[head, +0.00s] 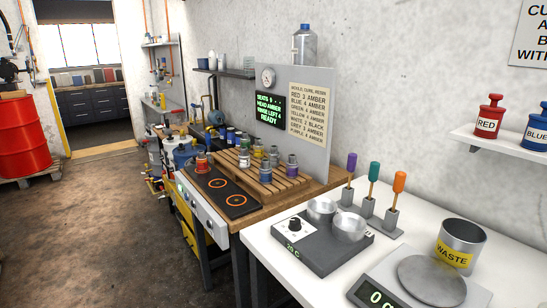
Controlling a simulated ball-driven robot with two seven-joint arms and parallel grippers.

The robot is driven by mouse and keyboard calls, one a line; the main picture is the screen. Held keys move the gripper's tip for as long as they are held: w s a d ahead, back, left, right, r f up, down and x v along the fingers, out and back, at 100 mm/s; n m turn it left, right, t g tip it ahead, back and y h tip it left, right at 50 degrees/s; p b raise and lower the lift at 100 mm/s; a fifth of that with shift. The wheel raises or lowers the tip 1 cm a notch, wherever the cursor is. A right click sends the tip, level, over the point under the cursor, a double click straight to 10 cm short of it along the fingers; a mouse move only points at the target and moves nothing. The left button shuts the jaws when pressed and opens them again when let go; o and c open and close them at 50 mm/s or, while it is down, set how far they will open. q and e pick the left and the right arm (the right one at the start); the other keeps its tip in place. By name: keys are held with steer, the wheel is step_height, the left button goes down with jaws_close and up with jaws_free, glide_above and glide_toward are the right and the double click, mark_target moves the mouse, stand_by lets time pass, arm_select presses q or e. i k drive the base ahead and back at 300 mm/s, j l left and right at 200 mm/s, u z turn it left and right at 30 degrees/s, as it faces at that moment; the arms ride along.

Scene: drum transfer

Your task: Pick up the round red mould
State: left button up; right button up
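A small round container with a red-orange band (202,163) stands at the back left corner of the black two-ring hot plate (225,192) on the wooden bench. It may be the round red mould, but it is too small to be sure. Several similar small round containers with other coloured bands (265,174) stand on a slatted wooden rack (277,186) just right of the plate. Neither of my grippers is in view.
A white table (395,262) at right front holds a grey two-pot heater (318,252), a stand with three coloured-handled tools (369,208), a WASTE pot (460,246) and a scale (432,281). A RED bottle (488,118) stands on a shelf. Open floor (90,230) lies left.

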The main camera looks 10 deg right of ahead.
mark_target(202, 161)
steer(key=i+z, duration=0.1)
steer(key=z, duration=0.35)
steer(key=i+j+z, duration=0.35)
steer(key=j, duration=0.25)
steer(key=j+z, duration=0.2)
steer(key=j, duration=0.15)
steer(key=i+j+z, duration=0.15)
steer(key=j, duration=0.2)
